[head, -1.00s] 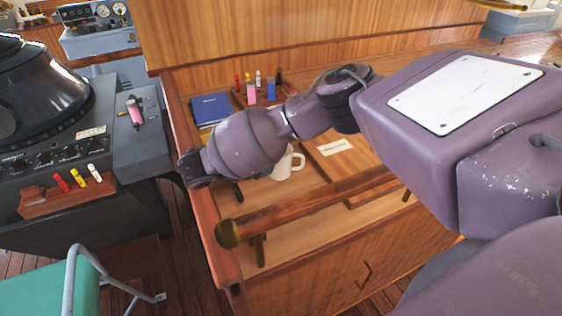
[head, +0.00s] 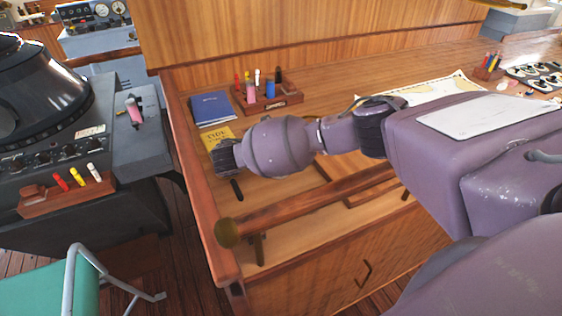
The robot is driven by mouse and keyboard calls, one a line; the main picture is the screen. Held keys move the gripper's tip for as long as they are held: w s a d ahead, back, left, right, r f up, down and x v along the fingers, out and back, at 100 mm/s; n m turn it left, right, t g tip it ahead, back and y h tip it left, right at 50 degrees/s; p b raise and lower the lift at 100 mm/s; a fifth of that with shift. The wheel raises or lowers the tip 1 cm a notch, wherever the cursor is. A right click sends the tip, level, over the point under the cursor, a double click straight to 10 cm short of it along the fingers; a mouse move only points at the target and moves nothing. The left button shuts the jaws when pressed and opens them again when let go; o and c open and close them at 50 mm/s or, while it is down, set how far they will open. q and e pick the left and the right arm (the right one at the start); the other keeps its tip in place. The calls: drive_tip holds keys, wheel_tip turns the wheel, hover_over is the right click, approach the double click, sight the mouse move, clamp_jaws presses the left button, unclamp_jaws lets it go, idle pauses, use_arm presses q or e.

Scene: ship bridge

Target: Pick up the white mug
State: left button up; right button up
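The white mug does not show now. In the earlier frame it stood on the wooden desk (head: 330,105), where my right arm now covers the view. My purple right arm comes in from the right and reaches across the desk, above the wooden rail. Its dark ribbed end is near the yellow book. I cannot make out any fingers of the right gripper, and I see nothing held. My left arm and gripper are out of the picture.
A wooden rail (head: 310,207) runs along the desk's front. A blue book (head: 212,108), a yellow book (head: 217,134), a marker holder (head: 272,103) and a chart (head: 440,88) lie on the desk. A black console (head: 60,220) and a green chair (head: 45,290) stand left.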

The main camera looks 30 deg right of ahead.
drive_tip(key=shift+d, duration=0.1)
drive_tip(key=c, duration=1)
